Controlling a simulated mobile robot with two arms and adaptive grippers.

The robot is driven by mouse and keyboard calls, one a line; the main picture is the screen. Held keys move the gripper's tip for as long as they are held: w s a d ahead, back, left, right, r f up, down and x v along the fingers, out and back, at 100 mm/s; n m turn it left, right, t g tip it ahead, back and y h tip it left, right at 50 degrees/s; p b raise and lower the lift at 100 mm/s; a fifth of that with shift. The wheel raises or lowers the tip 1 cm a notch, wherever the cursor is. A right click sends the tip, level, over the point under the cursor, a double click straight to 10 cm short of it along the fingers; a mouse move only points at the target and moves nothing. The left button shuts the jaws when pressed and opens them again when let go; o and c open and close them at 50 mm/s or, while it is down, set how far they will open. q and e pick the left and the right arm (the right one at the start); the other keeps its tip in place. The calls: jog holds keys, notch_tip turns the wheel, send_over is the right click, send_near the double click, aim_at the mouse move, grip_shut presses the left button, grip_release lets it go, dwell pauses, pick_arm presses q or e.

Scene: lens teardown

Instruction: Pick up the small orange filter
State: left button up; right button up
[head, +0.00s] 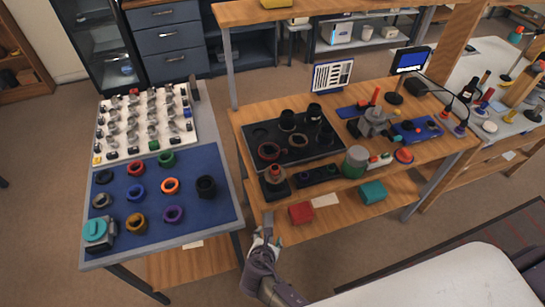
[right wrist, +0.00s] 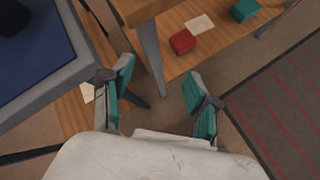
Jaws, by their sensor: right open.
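A small orange ring-shaped filter (head: 170,179) lies on the blue mat (head: 190,217) of the left table in the head view. Other ring-shaped parts surround it without touching: a blue one (head: 135,193) to the left, a purple one (head: 173,214) below and a black cylinder (head: 206,187) to the right. My right gripper (head: 267,236) is low in the head view, right of the mat and well away from the filter. In the right wrist view its teal-padded fingers (right wrist: 157,82) are spread wide with nothing between them. The filter is not in that view. My left gripper is not in view.
A wooden workbench (head: 415,165) stands to the right, with a black tray (head: 262,133) and tools on top. A red box (head: 301,212) and a teal box (head: 372,191) sit on its lower shelf. A white board with several metal parts lies behind the mat. A narrow gap separates the tables.

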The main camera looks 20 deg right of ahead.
jog(key=w+r+n+t+h+p, duration=0.1)
jog(key=w+r+n+t+h, duration=0.2)
jog(key=r, duration=1)
jog(key=b, duration=0.5)
send_near(274, 170)
jog(key=a+x, duration=0.1)
jog(key=x, duration=0.3)
jog(key=shift+w+d+f+n, duration=0.3)
jog(key=shift+w+d, duration=0.25)
jog(key=b+x, duration=0.4)
jog(key=shift+d, duration=0.3)
jog(key=shift+w+d+f+y+b, duration=0.15)
jog(key=shift+w+d+y+b, duration=0.15)
jog(key=shift+w, duration=0.1)
jog(key=shift+s+a, duration=0.1)
jog(key=shift+c, duration=0.5)
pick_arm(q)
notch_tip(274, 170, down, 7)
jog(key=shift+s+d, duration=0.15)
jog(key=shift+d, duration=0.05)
pick_arm(e)
jog(key=c, duration=0.8)
